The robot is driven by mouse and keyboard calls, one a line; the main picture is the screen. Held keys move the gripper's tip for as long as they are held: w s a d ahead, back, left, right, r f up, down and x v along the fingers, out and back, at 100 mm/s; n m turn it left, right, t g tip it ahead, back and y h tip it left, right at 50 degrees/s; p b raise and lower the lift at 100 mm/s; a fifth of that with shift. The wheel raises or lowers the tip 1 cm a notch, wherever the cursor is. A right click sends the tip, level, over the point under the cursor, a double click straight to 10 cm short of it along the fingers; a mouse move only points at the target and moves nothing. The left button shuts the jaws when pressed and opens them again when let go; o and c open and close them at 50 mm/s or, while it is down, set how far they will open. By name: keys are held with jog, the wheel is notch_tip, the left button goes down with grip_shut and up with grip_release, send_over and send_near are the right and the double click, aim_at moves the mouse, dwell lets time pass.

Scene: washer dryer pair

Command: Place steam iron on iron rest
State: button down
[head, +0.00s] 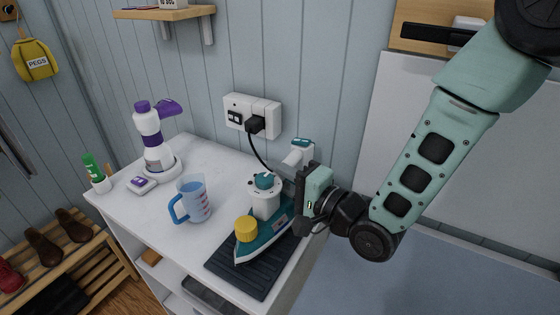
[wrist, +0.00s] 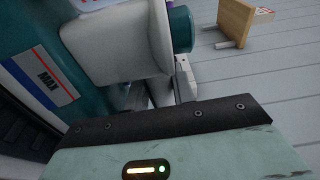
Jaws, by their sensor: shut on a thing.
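The steam iron (head: 274,234), teal and white with a yellow cap at its front, is over the dark ribbed iron rest (head: 226,272) on the white counter. Its soleplate looks low and about level, with its nose toward the front left. I cannot tell whether it touches the rest. My gripper (head: 298,184) is at the iron's rear right side, shut on its white handle part. In the wrist view the iron (wrist: 110,45) fills the upper left, with its MAX water window showing. The fingertips are mostly hidden.
A measuring jug (head: 192,199) of blue liquid stands left of the rest. A purple and white appliance (head: 152,140) is farther back. A black plug with a cord is in the wall socket (head: 253,115) behind the iron. A wall shelf (head: 165,14) is above.

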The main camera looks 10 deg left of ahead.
jog(key=shift+f, duration=0.25)
jog(key=c, duration=1.6)
grip_release()
jog(key=shift+f, duration=0.3)
jog(key=o, duration=0.4)
jog(key=shift+r, duration=0.1)
jog(key=shift+o, duration=0.2)
jog(key=shift+r, duration=0.1)
